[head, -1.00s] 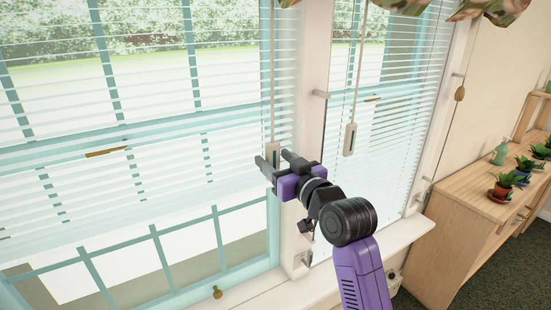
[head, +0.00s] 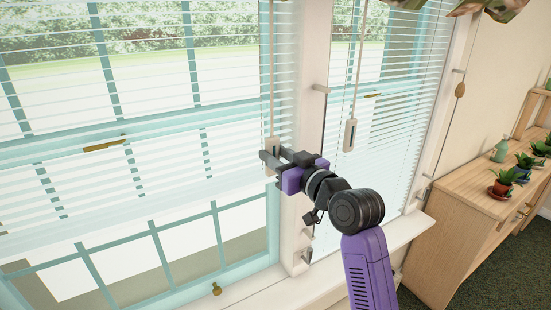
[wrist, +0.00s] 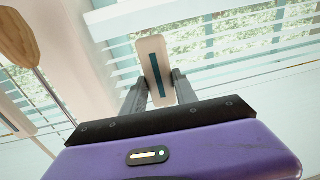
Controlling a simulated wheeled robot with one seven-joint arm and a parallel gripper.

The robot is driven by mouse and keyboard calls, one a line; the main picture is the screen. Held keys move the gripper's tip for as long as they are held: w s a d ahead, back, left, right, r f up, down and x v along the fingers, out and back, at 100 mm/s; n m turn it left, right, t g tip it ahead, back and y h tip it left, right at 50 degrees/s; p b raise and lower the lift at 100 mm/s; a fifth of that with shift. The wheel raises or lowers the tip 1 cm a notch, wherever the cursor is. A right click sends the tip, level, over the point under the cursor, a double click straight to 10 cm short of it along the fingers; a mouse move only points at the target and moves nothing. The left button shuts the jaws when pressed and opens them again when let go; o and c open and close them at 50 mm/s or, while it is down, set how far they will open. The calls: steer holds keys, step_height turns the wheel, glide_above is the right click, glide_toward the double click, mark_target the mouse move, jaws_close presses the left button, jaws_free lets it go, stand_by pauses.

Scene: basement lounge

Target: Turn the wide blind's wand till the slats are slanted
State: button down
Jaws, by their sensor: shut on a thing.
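The wide blind (head: 100,110) hangs over the large window at the left, its slats lying open with the garden showing between them. Its wand (head: 272,90) hangs at the blind's right side and ends in a pale handle (head: 271,150) with a dark stripe. In the wrist view the handle (wrist: 154,68) stands between my fingers, tilted a little. My gripper (head: 273,162) is shut on this handle, and its fingers also show in the wrist view (wrist: 157,88).
A narrower blind (head: 400,120) hangs at the right with its own wand handle (head: 350,135). A cord with a wooden tassel (head: 460,89) hangs beside it. A wooden cabinet (head: 455,195) with several potted plants stands at the right. The sill (head: 390,240) runs below.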

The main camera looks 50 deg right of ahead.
steer(key=n+y+b, duration=0.2)
steer(key=y, duration=0.1)
steer(key=n+y+b, duration=0.1)
steer(key=b, duration=0.1)
steer(key=shift+d+f+y, duration=0.25)
steer(key=shift+d+y, duration=0.05)
steer(key=n+y+b, duration=0.1)
steer(key=y, duration=0.1)
steer(key=n+y+b, duration=0.1)
steer(key=y+b, duration=0.1)
steer(key=shift+d+r+n, duration=0.1)
steer(key=shift+r+n, duration=0.05)
steer(key=shift+n, duration=0.25)
steer(key=shift+g+y, duration=0.3)
steer(key=c, duration=1)
jaws_free()
steer(key=shift+o, duration=0.2)
steer(key=b+v, duration=0.1)
steer(key=v, duration=0.6)
steer(key=shift+s+b, duration=0.35)
steer(key=shift+b, duration=0.05)
steer(key=shift+d, duration=0.1)
